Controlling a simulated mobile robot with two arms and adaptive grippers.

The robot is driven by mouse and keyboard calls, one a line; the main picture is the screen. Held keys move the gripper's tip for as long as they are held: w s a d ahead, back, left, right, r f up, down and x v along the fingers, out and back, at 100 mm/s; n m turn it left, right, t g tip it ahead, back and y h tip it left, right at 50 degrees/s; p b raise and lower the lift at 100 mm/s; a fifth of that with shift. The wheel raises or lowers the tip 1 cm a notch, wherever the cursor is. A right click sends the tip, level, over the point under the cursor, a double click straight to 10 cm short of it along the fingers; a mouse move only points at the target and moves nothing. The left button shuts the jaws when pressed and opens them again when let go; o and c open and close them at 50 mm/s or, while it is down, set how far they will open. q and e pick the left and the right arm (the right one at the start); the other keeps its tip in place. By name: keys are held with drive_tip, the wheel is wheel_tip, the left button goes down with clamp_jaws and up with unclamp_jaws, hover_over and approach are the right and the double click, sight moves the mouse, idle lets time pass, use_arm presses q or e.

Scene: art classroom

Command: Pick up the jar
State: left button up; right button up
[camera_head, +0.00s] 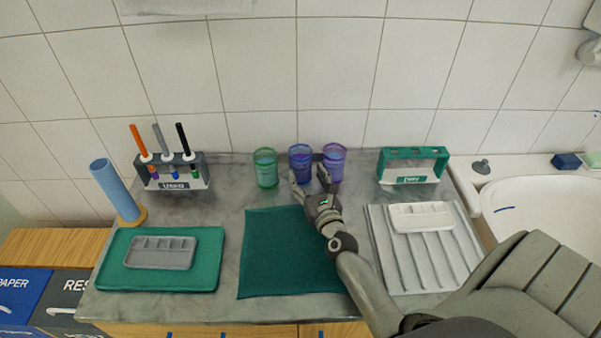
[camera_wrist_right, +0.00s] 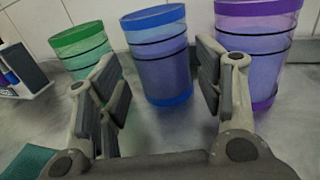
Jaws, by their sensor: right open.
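Three see-through jars stand in a row near the back wall: a green-rimmed jar (camera_head: 265,168), a blue-rimmed jar (camera_head: 300,160) and a purple-rimmed jar (camera_head: 335,160). My right gripper (camera_head: 313,184) is open just in front of the blue-rimmed jar. In the right wrist view the blue-rimmed jar (camera_wrist_right: 162,62) stands upright beyond and between the open fingers (camera_wrist_right: 165,95). There the green-rimmed jar (camera_wrist_right: 84,50) is at the left, partly behind a finger, and the purple-rimmed jar (camera_wrist_right: 257,50) is at the right. My left gripper is not in view.
A marker holder marked USED (camera_head: 174,184) and a blue tube (camera_head: 115,187) stand at the left. A green tray (camera_head: 110,272) holds a grey palette (camera_head: 160,253). A green cloth (camera_head: 285,255) lies in the middle. A green holder (camera_head: 412,167), ribbed white rack (camera_head: 405,265) and sink are at the right.

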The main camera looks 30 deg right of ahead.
sight(297, 157)
drive_tip(key=x, duration=0.5)
drive_tip(key=shift+w+d+f+b, duration=0.1)
drive_tip(key=shift+w+b, duration=0.1)
drive_tip(key=shift+b, duration=0.1)
drive_tip(key=shift+w+d, duration=0.1)
drive_tip(key=shift+w, duration=0.35)
drive_tip(key=shift+c, duration=0.6)
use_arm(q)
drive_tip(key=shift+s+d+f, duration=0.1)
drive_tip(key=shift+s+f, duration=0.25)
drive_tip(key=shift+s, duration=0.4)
use_arm(e)
drive_tip(key=c, duration=0.7)
